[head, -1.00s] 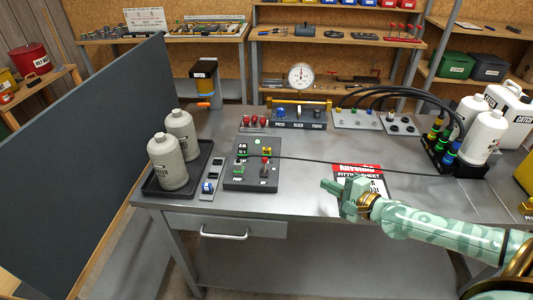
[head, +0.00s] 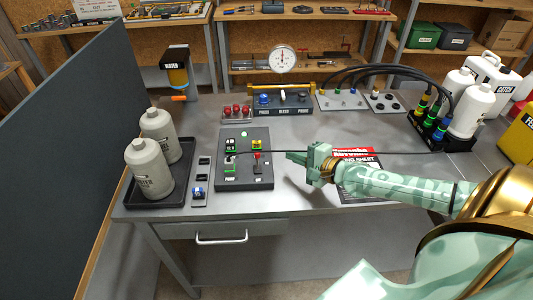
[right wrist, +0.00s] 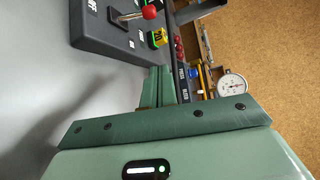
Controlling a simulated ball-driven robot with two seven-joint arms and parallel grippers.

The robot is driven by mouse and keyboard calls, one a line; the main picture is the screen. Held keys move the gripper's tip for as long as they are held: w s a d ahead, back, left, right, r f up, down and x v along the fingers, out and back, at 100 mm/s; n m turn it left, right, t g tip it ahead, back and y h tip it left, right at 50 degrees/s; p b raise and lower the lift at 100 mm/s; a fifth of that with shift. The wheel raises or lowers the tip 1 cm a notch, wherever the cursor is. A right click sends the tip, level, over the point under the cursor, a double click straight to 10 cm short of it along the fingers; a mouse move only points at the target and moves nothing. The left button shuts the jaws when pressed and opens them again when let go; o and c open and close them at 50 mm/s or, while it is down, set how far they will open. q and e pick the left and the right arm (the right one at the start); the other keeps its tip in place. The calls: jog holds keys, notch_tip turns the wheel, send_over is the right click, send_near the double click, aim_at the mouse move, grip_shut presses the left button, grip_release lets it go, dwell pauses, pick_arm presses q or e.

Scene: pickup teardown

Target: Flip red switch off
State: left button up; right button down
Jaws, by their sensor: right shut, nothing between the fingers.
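The red switch (head: 257,156) is a small lever with a red tip on the right side of a dark control panel (head: 245,184) on the bench. In the right wrist view the red switch (right wrist: 149,12) shows as a red ball on a metal stem at the top, beyond my fingers. My right gripper (head: 290,156) is shut and empty, just right of the panel and apart from the switch. Its closed fingers (right wrist: 157,86) point toward the panel's side. My left gripper is not in view.
A black cable (head: 365,152) crosses the bench near my right gripper. Grey bottles stand in a black tray (head: 181,192) at left.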

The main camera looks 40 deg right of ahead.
aim_at(261, 145)
jog(key=x, duration=0.4)
jog(key=b+x, duration=0.1)
jog(key=x, duration=0.3)
jog(key=shift+w+a, duration=0.2)
jog(key=shift+a, duration=0.1)
jog(key=s+a+p, duration=0.1)
jog(key=s+a+r+p, duration=0.1)
jog(key=p, duration=0.1)
jog(key=shift+a+r, duration=0.2)
jog(key=shift+r, duration=0.05)
jog(key=shift+s+a+p, duration=0.15)
jog(key=shift+a+p, duration=0.05)
jog(key=shift+p, duration=0.15)
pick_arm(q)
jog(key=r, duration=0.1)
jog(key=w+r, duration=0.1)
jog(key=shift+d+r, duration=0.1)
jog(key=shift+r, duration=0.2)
pick_arm(e)
jog(key=shift+f, duration=0.2)
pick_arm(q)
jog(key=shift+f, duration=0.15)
pick_arm(e)
jog(key=shift+f+b, duration=0.1)
jog(key=shift+b, duration=0.2)
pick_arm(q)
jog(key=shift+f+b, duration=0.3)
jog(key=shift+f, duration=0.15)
pick_arm(e)
jog(key=shift+a, duration=0.1)
